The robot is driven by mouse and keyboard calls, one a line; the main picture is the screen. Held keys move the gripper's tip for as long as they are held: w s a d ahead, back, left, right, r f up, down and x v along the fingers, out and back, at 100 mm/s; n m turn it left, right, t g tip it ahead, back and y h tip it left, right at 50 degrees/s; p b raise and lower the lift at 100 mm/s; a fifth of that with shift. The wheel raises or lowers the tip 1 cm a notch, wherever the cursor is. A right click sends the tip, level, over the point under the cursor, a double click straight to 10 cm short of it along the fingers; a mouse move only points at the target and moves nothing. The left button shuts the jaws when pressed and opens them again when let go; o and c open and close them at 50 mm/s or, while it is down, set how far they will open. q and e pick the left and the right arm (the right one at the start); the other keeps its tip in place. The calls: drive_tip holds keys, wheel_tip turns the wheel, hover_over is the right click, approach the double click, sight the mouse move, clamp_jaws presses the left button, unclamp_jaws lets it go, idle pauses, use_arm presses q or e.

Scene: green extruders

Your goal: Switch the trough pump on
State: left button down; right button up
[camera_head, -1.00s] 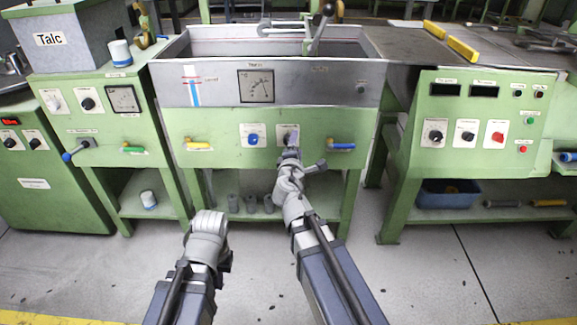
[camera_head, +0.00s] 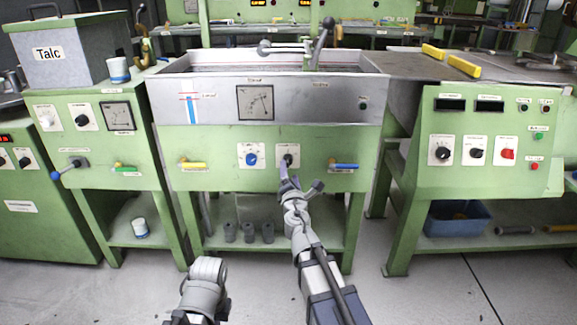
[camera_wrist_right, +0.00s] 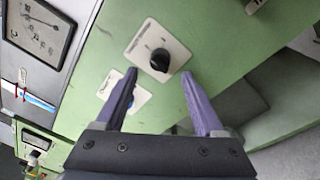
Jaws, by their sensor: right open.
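The trough (camera_head: 170,90) is a grey metal basin on a green cabinet. A black rotary knob on a white plate (camera_head: 288,159) sits on its front panel, right of a blue knob (camera_head: 251,159). My right gripper (camera_head: 287,176) is just below the black knob in the head view. In the right wrist view, the black knob (camera_wrist_right: 159,60) lies between and beyond the tips of my open right gripper (camera_wrist_right: 159,76), with nothing held. I cannot tell whether the tips touch the panel. My left arm shows at the lower middle, but its gripper jaws do not.
A yellow-handled valve (camera_head: 193,165) and a blue-handled valve (camera_head: 345,166) flank the knobs. A Talc box cabinet (camera_head: 60,60) stands left and a control cabinet (camera_head: 470,190) right. Grey cylinders (camera_head: 249,233) stand on the shelf below. The floor in front is clear.

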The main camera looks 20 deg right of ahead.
sight(288, 164)
drive_tip(key=w, duration=0.2)
drive_tip(key=w+d, duration=0.1)
drive_tip(key=w, duration=0.2)
drive_tip(key=shift+w, duration=0.25)
drive_tip(key=shift+c, duration=0.3)
drive_tip(key=shift+s, duration=0.1)
clamp_jaws()
